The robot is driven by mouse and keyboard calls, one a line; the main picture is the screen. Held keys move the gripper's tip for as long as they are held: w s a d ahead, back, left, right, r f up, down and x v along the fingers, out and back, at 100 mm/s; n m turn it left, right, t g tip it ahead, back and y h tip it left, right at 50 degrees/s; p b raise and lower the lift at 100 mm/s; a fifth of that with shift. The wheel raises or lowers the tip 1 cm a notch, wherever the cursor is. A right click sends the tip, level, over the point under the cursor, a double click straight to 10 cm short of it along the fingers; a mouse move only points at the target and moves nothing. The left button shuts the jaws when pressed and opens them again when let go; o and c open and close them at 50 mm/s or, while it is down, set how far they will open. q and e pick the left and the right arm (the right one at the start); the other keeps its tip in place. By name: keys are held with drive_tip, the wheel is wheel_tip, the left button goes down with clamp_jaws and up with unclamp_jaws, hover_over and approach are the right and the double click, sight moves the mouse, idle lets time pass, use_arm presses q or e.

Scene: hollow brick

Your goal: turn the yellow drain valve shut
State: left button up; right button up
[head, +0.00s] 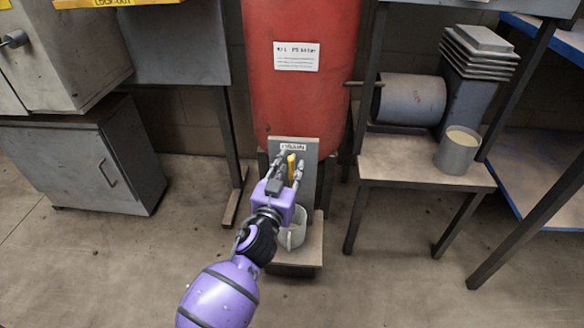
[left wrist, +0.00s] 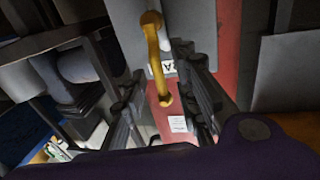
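The yellow drain valve handle (head: 291,166) stands out from a grey plate (head: 309,143) at the foot of a red tank (head: 302,80). My left gripper (head: 288,172) is in front of the plate, with its fingers apart on either side of the handle. In the left wrist view the yellow handle (left wrist: 158,60) runs between the two fingers of the left gripper (left wrist: 162,100), with a gap showing on both sides. I cannot tell whether a finger touches it. The valve body is partly hidden by the gripper. My right gripper is not in view.
A light cup (head: 298,232) stands on a low stand (head: 308,255) below the valve, partly behind my left gripper. A bench (head: 425,172) with a bucket (head: 457,150) is at the right. A grey cabinet (head: 80,160) is at the left. The floor in front is clear.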

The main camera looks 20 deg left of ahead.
use_arm(q)
drive_tip(key=shift+w, duration=0.5)
drive_tip(key=c, duration=0.7)
clamp_jaws()
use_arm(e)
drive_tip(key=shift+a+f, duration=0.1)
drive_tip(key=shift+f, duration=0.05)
